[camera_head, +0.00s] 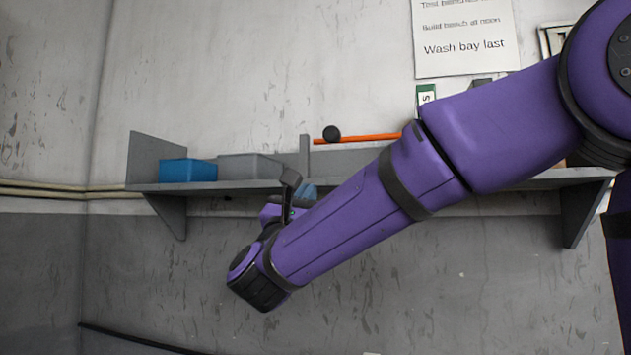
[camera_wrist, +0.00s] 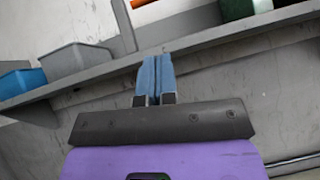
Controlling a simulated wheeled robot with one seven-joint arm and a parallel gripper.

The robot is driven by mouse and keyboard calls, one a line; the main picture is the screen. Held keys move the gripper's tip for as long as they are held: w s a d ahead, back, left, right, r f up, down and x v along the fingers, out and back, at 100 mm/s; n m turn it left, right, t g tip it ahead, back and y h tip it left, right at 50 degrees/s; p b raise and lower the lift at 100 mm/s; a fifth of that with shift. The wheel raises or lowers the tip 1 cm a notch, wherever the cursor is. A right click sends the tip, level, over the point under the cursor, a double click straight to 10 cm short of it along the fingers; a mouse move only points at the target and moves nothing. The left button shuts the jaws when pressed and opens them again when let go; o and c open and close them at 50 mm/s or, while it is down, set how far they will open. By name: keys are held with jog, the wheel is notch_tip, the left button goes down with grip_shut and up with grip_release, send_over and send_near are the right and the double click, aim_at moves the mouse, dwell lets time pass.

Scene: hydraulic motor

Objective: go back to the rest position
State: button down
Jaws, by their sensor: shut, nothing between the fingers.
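My gripper (camera_wrist: 155,80) shows in the wrist view with its two blue fingers pressed together and nothing between them. It points toward the grey wall shelf, and in the picture its fingertips overlap the shelf's front edge. I cannot tell whether they touch it. In the head view my purple arm reaches from the upper right down to the left, in front of the shelf. There the gripper is mostly hidden behind my wrist, with only a bit of blue (camera_head: 308,191) showing.
The grey shelf (camera_head: 232,186) holds a blue bin (camera_head: 188,170), a grey bin (camera_head: 250,167) and an orange bar (camera_head: 372,138) with a dark round end. A sign (camera_head: 462,38) hangs above. The wall below the shelf is bare.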

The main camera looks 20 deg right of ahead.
jog(key=s+d+f+m+g+y, duration=0.2)
jog(key=s+d+f+m+g, duration=0.45)
jog(key=d, duration=0.25)
jog(key=s+d+f+m+g+y, duration=0.2)
jog(key=s+d+f+m+g, duration=0.35)
jog(key=d+f+g, duration=0.2)
jog(key=s+a+f+m+y, duration=0.4)
jog(key=s+f+m+y, duration=0.7)
jog(key=y, duration=0.3)
jog(key=shift+s+a+f+m, duration=0.15)
jog(key=shift+s+f+m, duration=0.05)
jog(key=shift+s+m, duration=0.7)
